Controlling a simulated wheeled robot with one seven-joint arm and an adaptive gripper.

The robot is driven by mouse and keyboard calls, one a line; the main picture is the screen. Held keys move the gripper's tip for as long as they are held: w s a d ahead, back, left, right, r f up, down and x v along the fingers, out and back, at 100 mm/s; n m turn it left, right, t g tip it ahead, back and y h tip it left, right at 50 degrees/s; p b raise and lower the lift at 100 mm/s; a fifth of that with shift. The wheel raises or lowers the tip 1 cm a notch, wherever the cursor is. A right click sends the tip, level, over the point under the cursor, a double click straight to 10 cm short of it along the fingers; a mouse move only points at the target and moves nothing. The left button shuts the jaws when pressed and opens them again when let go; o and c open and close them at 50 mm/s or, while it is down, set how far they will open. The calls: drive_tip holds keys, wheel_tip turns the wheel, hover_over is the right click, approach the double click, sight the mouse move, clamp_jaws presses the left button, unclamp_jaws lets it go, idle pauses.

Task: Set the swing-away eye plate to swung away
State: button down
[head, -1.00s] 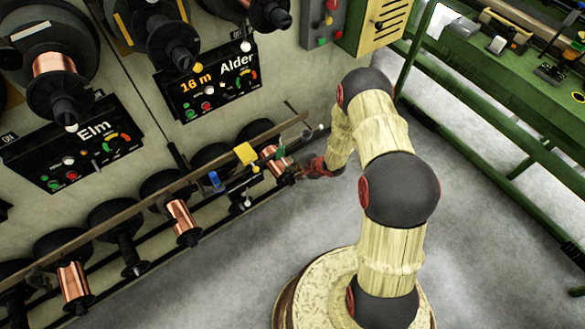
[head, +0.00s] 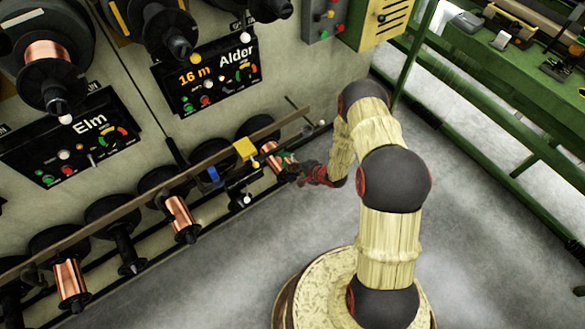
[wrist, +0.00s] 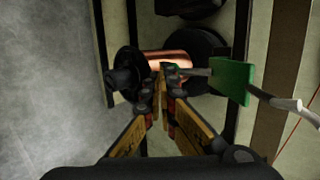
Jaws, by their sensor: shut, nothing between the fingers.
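A small green plate (wrist: 234,82) on a thin grey rod looks like the eye plate, but I cannot see an eye in it. A pale lever tip (wrist: 290,103) sticks out on its right. The green plate also shows in the head view (head: 287,156), partly hidden by my gripper. My gripper (wrist: 166,72) is shut and empty. Its fingertips are in front of a copper spool (wrist: 167,58), at the left end of the green plate's rod. I cannot tell whether they touch the rod or the spool. In the head view my gripper (head: 293,170) is at the right end of the spool row.
A long rail (head: 130,182) runs above the lower spools and carries a yellow block (head: 246,148) and a blue block (head: 214,175). Black panels marked Alder (head: 207,78) and Elm (head: 75,137) are on the wall. A green bench (head: 480,60) stands at right. The floor between is clear.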

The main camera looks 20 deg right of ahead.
drive_tip(key=shift+w+f, duration=0.2)
drive_tip(key=shift+f, duration=0.15)
idle(0.6)
